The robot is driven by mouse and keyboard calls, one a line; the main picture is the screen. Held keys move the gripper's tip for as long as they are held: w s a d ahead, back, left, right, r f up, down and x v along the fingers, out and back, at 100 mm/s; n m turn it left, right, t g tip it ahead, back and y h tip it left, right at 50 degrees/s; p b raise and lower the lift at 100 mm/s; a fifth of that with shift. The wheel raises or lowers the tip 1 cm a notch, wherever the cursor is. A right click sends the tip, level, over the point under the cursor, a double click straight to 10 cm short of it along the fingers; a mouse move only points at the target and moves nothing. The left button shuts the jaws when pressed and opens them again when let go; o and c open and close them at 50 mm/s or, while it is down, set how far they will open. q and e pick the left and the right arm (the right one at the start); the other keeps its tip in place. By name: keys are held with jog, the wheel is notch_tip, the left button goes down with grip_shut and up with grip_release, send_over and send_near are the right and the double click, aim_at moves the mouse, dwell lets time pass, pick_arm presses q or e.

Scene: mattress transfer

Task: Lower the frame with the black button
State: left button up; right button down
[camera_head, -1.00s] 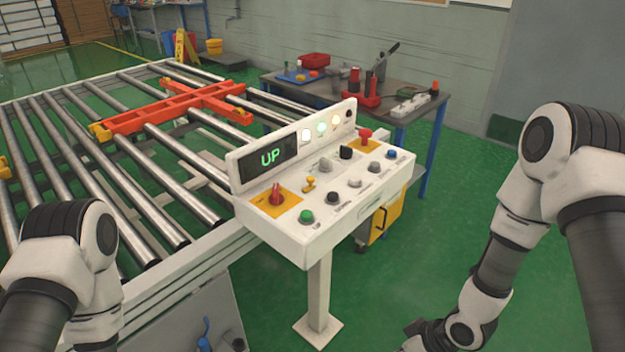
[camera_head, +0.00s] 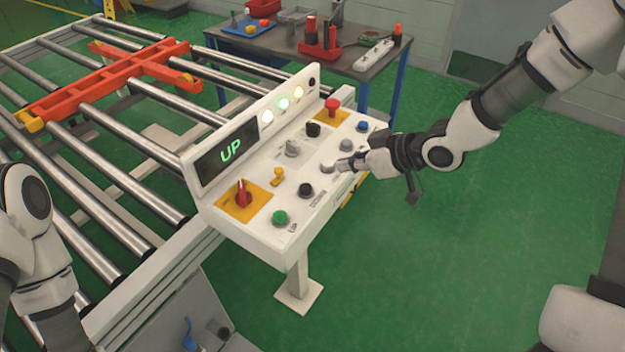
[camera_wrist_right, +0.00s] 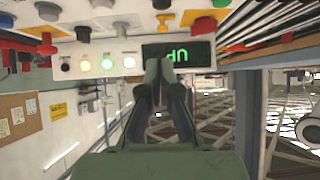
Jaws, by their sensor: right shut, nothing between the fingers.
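The white control panel (camera_head: 262,228) stands on a post in the middle of the head view, and its display (camera_head: 228,153) reads UP. The black button (camera_head: 306,190) is in the front row, between the green button (camera_head: 280,218) and a pale button (camera_head: 327,166). My right gripper (camera_head: 347,164) is shut and empty, at the panel's right side near the pale button, up and right of the black one. In the right wrist view the shut fingers (camera_wrist_right: 165,68) point at the panel, below the display. The orange-red frame (camera_head: 105,80) lies across the rollers. My left gripper is out of view.
The panel also carries a red knob (camera_head: 242,194), a yellow toggle (camera_head: 278,176), a red mushroom button (camera_head: 332,107) and lit lamps (camera_head: 283,104). A tool table (camera_head: 380,71) stands behind. Green floor (camera_head: 430,270) is clear to the right.

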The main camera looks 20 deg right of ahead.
jog(key=p, duration=0.2)
send_over(301, 185)
jog(key=s+d, duration=0.3)
jog(key=f, duration=0.5)
jog(key=shift+w+a+f, duration=0.15)
jog(key=shift+a+f, duration=0.1)
jog(key=shift+f, duration=0.05)
notch_tip(301, 185, down, 4)
jog(key=shift+a+r+p, duration=0.1)
jog(key=shift+r+p, duration=0.15)
jog(key=shift+p, duration=0.15)
jog(key=shift+f, duration=0.25)
jog(key=shift+w, duration=0.1)
